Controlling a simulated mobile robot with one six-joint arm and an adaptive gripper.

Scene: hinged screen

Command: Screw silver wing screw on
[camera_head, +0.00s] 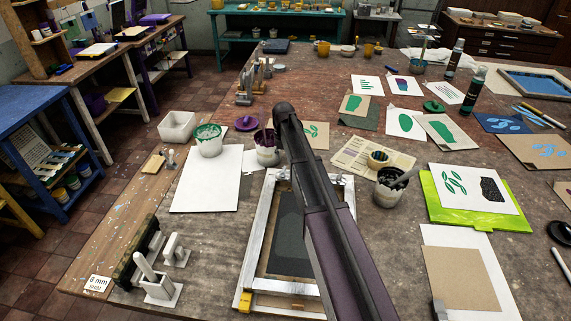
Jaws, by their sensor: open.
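The hinged screen (258,238) lies on the worktable with a pale metal frame and a dark grey mesh area. My arm crosses over its right part and hides some of it. A small pale metallic piece (169,157) stands near the table's left edge; I cannot tell whether it is the silver wing screw. Small metal fittings show at the screen's far left corner (283,174), too small to make out. My gripper is not visible; only the dark arm links show.
Pale grey clamp-like parts (158,285) stand at the front left by an "8 mm" card (99,284). Paint pots (208,142) and more metal clamps (245,88) stand farther back. A white sheet (207,185) lies left of the screen. Prints and a green board (437,208) fill the right.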

